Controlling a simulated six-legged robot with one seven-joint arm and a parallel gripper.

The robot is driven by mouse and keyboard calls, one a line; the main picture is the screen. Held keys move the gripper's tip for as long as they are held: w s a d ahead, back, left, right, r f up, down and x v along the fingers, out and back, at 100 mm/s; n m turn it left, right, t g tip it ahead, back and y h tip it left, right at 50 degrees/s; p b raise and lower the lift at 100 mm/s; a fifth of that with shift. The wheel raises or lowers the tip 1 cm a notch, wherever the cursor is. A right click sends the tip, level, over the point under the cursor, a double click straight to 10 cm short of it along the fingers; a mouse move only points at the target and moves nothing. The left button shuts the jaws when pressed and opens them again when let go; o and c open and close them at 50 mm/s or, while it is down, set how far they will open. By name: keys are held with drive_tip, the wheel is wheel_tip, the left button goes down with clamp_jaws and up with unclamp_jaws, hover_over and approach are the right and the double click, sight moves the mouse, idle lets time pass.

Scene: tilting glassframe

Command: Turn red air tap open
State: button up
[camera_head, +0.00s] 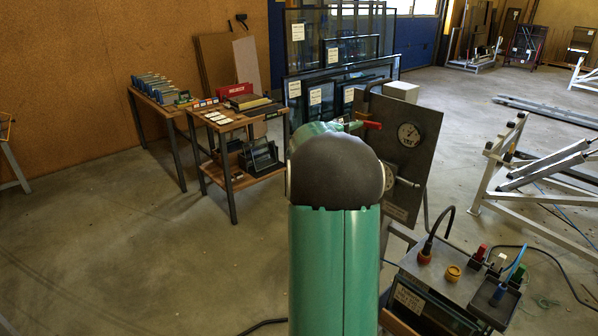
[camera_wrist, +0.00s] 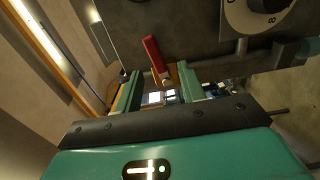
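The red air tap handle (camera_head: 372,125) sticks out at the upper left of the dark upright panel (camera_head: 425,165) in the head view. In the wrist view the red handle (camera_wrist: 154,54) stands tilted just beyond my gripper (camera_wrist: 161,76). My gripper is open, its two green fingers apart to either side of the handle's lower end. I cannot tell whether either finger touches it. In the head view my arm's dark joint hides most of the gripper. A round pressure gauge (camera_head: 409,135) sits on the panel near the tap; it also shows in the wrist view (camera_wrist: 256,14).
A grey control box (camera_head: 455,275) with coloured knobs and cables stands at the lower right. Wooden tables (camera_head: 232,120) with tools and stacked glass frames (camera_head: 335,60) are behind on the left. A white metal frame (camera_head: 500,195) stands right. The floor at left is clear.

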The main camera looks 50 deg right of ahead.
drive_tip(key=a+m+t+y, duration=0.1)
drive_tip(key=a+y, duration=0.4)
drive_tip(key=a, duration=1.9)
drive_tip(key=shift+w+a+f+t, duration=0.15)
drive_tip(key=shift+a+f+t, duration=0.1)
drive_tip(key=shift+f+t, duration=0.25)
